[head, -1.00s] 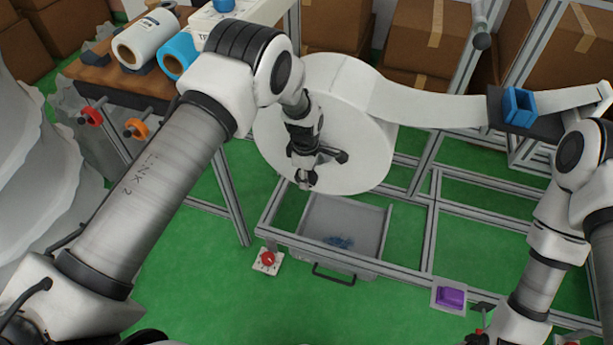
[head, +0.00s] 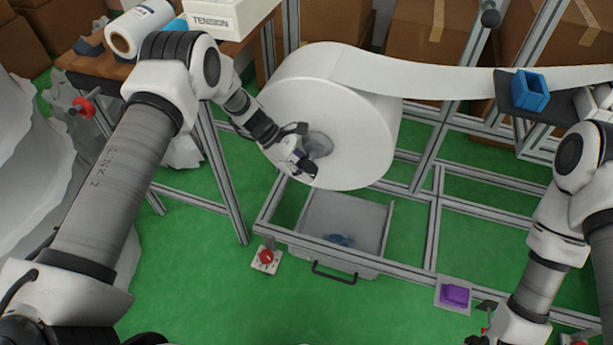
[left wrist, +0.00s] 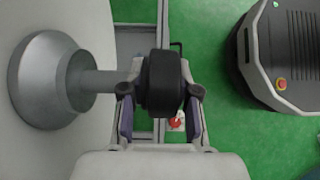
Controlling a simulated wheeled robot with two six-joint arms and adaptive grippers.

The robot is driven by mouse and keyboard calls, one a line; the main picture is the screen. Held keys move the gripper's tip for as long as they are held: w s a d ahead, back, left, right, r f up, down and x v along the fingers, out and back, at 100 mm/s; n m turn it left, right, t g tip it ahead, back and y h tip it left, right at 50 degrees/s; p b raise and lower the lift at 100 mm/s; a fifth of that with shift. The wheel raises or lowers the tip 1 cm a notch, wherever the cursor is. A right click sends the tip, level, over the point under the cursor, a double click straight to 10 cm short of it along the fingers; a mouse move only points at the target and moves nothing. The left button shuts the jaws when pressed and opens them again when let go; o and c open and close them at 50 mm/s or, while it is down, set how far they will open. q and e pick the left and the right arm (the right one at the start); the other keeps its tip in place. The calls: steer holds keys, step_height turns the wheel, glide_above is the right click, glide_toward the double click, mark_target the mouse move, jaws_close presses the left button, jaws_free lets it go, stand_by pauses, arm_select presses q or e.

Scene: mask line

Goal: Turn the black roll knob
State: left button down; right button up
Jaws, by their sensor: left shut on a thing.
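The big white paper roll (head: 360,130) hangs on the metal frame, with a grey round hub (head: 318,145) at its face centre. In the left wrist view the hub (left wrist: 40,80) carries a short grey shaft that ends in the black roll knob (left wrist: 163,82). My left gripper (head: 306,168) is at the hub. In the left wrist view its fingers (left wrist: 160,108) stand on both sides of the knob and are shut on it. In the head view the gripper mostly hides the knob.
A white web runs right from the roll past a blue block (head: 530,90). A grey drawer (head: 343,216) sits below the roll. A red button (head: 265,257) and a purple block (head: 455,295) are low on the frame. A red knob (head: 84,107) is at the left bench.

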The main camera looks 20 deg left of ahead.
mark_target(306, 163)
arm_select(q)
steer(key=h+b, duration=0.3)
steer(key=b, duration=0.2)
steer(key=f+h+b, duration=0.1)
steer(key=h+b, duration=0.2)
steer(key=b, duration=0.2)
steer(key=h+b, duration=0.4)
steer(key=b, duration=0.2)
steer(key=shift+s+d+f, duration=0.1)
steer(key=shift+s+f, duration=0.15)
steer(key=shift+f, duration=0.15)
steer(key=h+b, duration=0.2)
steer(key=b, duration=0.5)
steer(key=h+b, duration=0.2)
steer(key=b, duration=0.5)
steer(key=shift+w+r+b, duration=0.1)
steer(key=shift+r+b, duration=0.2)
steer(key=shift+b, duration=0.1)
steer(key=shift+r+h+b, duration=0.3)
steer(key=shift+r+b, duration=0.1)
steer(key=shift+b, duration=0.2)
steer(key=c, duration=1.1)
jaws_free()
steer(key=shift+r, duration=0.1)
steer(key=shift+o, duration=0.9)
steer(key=shift+r, duration=0.1)
steer(key=shift+r, duration=0.1)
step_height(306, 163, up, 10)
steer(key=shift+f, duration=0.1)
